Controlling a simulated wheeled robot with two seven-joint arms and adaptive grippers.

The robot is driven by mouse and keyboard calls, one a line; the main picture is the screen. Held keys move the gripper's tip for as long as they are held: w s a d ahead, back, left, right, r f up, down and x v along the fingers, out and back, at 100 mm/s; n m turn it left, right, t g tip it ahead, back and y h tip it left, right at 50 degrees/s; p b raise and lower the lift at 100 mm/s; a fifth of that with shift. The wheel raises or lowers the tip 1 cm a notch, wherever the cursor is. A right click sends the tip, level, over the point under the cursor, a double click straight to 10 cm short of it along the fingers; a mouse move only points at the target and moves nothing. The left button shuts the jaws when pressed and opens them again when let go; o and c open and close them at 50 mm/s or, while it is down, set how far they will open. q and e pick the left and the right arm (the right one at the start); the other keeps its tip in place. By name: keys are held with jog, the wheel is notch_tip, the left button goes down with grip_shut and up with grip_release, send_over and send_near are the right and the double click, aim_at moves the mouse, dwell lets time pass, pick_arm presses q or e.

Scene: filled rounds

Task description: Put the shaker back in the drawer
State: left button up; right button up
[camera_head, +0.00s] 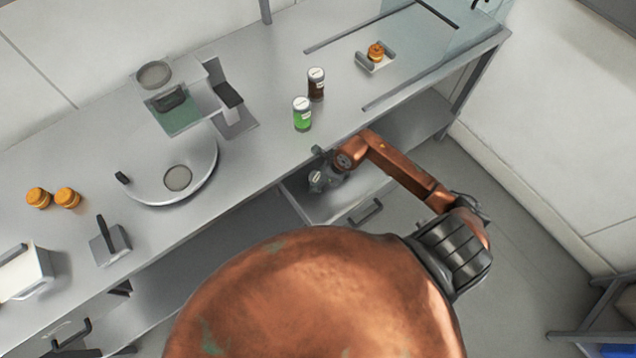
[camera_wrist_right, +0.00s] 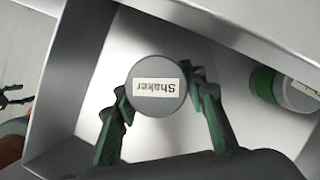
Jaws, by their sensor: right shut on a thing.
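The shaker (camera_wrist_right: 157,101) has a round grey lid with a label reading "Shaker". My right gripper (camera_wrist_right: 156,92) is shut on it, one finger on each side of the lid. In the head view my right gripper (camera_head: 317,180) is inside the outline of the open drawer (camera_head: 338,208), below the counter's front edge. Drawer walls surround the shaker in the wrist view. Its lower part is hidden, so I cannot tell whether it touches the drawer floor. What looks like my left gripper (camera_wrist_right: 14,98) shows small at the wrist view's left edge; its jaw state is unclear.
A jar with green contents (camera_wrist_right: 279,88) stands inside the drawer walls in the wrist view, right of the shaker. On the counter, a green jar (camera_head: 302,116) and a dark brown jar (camera_head: 316,86) stand behind the drawer.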

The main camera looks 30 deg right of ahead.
jog(key=shift+f, duration=0.9)
jog(key=shift+f, duration=0.1)
jog(key=o, duration=1.2)
jog(key=v, duration=1.2)
